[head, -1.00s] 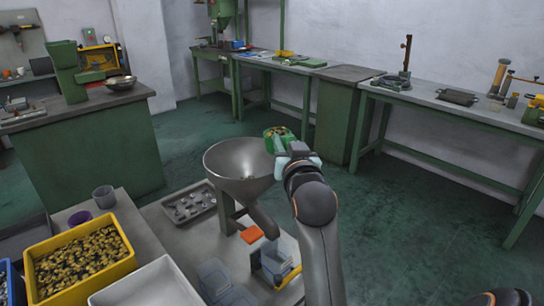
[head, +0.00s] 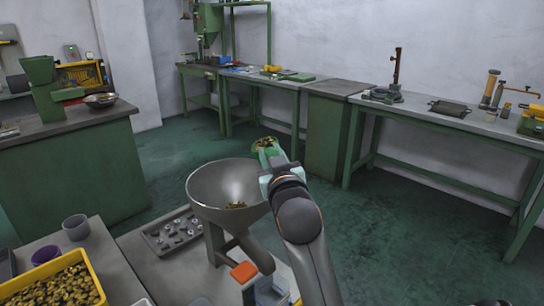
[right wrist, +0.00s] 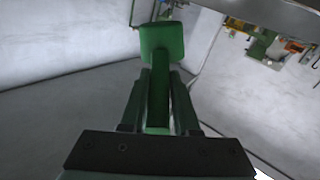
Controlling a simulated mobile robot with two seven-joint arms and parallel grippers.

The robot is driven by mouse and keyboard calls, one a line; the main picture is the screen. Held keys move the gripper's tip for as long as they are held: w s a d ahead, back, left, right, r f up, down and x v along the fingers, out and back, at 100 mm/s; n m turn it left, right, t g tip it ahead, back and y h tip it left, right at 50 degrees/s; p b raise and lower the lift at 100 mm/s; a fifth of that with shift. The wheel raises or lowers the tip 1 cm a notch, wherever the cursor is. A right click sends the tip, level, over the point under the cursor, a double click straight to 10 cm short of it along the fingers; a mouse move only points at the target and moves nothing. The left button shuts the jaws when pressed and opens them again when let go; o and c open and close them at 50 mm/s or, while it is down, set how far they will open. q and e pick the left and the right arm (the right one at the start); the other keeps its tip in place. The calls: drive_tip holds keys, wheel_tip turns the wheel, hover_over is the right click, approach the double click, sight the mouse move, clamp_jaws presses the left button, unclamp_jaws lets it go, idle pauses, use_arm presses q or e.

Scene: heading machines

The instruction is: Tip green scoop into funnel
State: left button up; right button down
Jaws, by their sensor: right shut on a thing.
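The grey metal funnel (head: 225,190) stands on the bench with a spout sloping down to the right. A small pile of brass-coloured pieces (head: 236,205) lies inside its bowl. My right gripper (head: 272,165) is beside the funnel's right rim, shut on the green scoop (head: 266,145). The scoop still shows some brass-coloured contents in the head view. In the right wrist view the scoop (right wrist: 162,42) extends from between the fingers, with its handle between them and its underside or back towards the camera. My left gripper is not in view.
A yellow bin of brass pieces (head: 55,285) is at the lower left, near a grey cup (head: 75,227) and a purple cup (head: 46,257). A tray of small parts (head: 172,231) lies left of the funnel. An orange block (head: 244,272) is below the spout.

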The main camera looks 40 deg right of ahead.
drive_tip(key=n, duration=0.3)
drive_tip(key=shift+w+a, duration=0.15)
drive_tip(key=shift+a, duration=0.1)
drive_tip(key=shift+a+f+n+t+b, duration=0.2)
drive_tip(key=shift+n+t+b, duration=0.15)
drive_tip(key=shift+n, duration=0.75)
use_arm(q)
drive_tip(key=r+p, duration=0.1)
drive_tip(key=p, duration=0.1)
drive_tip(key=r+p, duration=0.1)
drive_tip(key=p, duration=0.1)
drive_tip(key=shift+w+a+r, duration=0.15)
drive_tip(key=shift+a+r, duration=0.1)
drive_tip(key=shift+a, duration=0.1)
use_arm(e)
drive_tip(key=f+n, duration=0.1)
drive_tip(key=n, duration=0.2)
drive_tip(key=w+a+n, duration=0.1)
drive_tip(key=n, duration=0.2)
drive_tip(key=a+f+n+y, duration=0.1)
drive_tip(key=n, duration=0.2)
drive_tip(key=shift+w+a+f, duration=0.15)
drive_tip(key=shift+a+f, duration=0.05)
drive_tip(key=shift+f, duration=0.1)
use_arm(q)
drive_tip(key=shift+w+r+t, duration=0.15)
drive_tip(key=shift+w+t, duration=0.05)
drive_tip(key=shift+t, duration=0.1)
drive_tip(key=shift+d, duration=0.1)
